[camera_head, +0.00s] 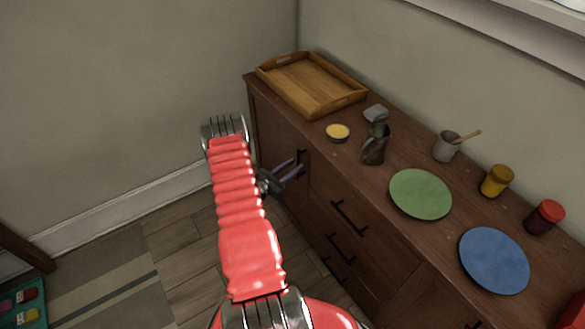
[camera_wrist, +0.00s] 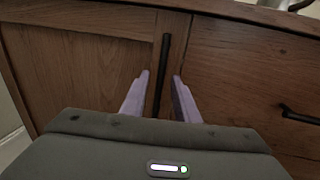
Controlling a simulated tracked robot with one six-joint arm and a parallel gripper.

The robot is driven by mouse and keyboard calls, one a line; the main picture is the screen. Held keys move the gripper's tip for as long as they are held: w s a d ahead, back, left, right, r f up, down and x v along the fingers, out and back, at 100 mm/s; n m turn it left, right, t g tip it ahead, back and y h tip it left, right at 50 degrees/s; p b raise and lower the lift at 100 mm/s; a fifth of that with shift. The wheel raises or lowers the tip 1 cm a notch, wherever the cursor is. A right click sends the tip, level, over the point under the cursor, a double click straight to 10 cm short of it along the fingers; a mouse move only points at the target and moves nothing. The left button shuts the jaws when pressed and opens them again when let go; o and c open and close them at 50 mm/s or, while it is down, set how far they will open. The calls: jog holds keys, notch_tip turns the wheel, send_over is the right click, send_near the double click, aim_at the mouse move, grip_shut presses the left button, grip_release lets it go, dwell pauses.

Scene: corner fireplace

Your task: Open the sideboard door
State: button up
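The brown wooden sideboard (camera_head: 395,245) stands along the wall and also fills the wrist view (camera_wrist: 240,75). Its door (camera_head: 273,130) is at the left end, flush with the front, and looks closed. The door has a black vertical handle (camera_head: 301,163), which runs upright in the wrist view (camera_wrist: 162,72). My gripper (camera_head: 290,171) is at the door front by the handle. In the wrist view my gripper (camera_wrist: 161,85) is open, with one pale purple finger on each side of the handle's lower part. Gaps show between the fingers and the handle.
Black drawer handles (camera_head: 347,216) stick out to the right of the door; one shows in the wrist view (camera_wrist: 300,117). A wooden tray (camera_head: 312,108), dark pitcher (camera_head: 373,152), green plate (camera_head: 420,194) and blue plate (camera_head: 494,260) are on top.

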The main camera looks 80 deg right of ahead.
jog(key=shift+c, duration=0.5)
grip_shut()
jog(key=shift+w+a, duration=0.1)
jog(key=shift+a, duration=0.05)
